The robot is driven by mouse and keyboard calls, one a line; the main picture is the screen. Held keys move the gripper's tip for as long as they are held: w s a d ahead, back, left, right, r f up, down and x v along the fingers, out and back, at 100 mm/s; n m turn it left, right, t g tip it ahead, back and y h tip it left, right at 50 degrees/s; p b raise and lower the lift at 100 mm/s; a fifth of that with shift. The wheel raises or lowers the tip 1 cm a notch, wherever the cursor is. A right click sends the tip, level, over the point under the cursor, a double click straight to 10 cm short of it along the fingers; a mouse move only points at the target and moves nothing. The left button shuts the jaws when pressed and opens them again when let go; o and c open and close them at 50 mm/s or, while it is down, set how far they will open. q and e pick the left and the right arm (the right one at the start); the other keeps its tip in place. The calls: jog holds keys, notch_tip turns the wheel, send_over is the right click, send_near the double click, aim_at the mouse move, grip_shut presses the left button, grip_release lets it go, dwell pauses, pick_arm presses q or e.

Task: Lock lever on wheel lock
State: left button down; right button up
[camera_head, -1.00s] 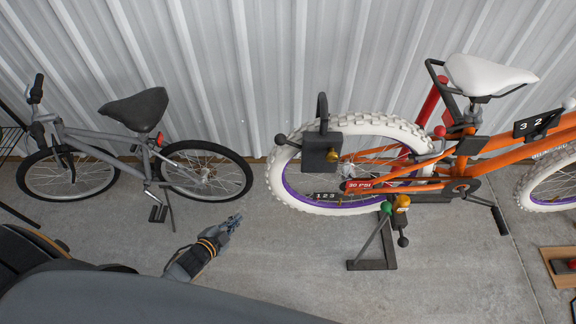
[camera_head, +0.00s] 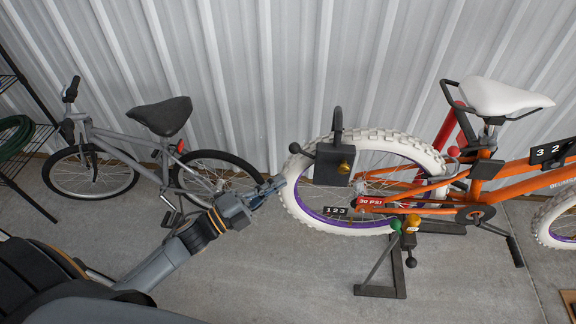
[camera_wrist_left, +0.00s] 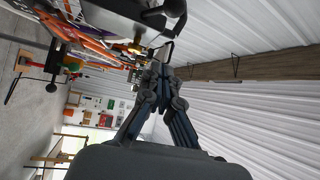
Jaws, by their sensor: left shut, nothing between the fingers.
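The wheel lock (camera_head: 334,163) is a dark grey box with a black shackle, mounted over the white rear tyre (camera_head: 294,206) of the orange bike. A black-knobbed lever (camera_head: 296,148) sticks out of its left side, and a brass knob (camera_head: 344,167) is on its front. The lock and a dark round knob also show at the top of the left wrist view (camera_wrist_left: 130,12). My left gripper (camera_head: 281,182) is shut and empty, just left of the tyre, below and left of the lever and apart from it. My right gripper is not in view.
A small grey bike (camera_head: 130,150) stands at the left along the corrugated wall (camera_head: 250,70). A dark stand (camera_head: 380,290) with green and yellow knobs stands under the orange bike (camera_head: 440,190). The floor in front is clear.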

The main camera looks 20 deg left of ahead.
aim_at(303, 152)
pick_arm(q)
jog(key=p+x, duration=0.2)
jog(key=x, duration=0.8)
jog(key=shift+w+a+f+p, duration=0.15)
jog(key=shift+a, duration=0.55)
jog(key=shift+w+a+f+p, duration=0.1)
jog(key=shift+w+a+f, duration=0.05)
jog(key=shift+a, duration=0.5)
jog(key=shift+w+a+f+p, duration=0.15)
jog(key=shift+a, duration=0.55)
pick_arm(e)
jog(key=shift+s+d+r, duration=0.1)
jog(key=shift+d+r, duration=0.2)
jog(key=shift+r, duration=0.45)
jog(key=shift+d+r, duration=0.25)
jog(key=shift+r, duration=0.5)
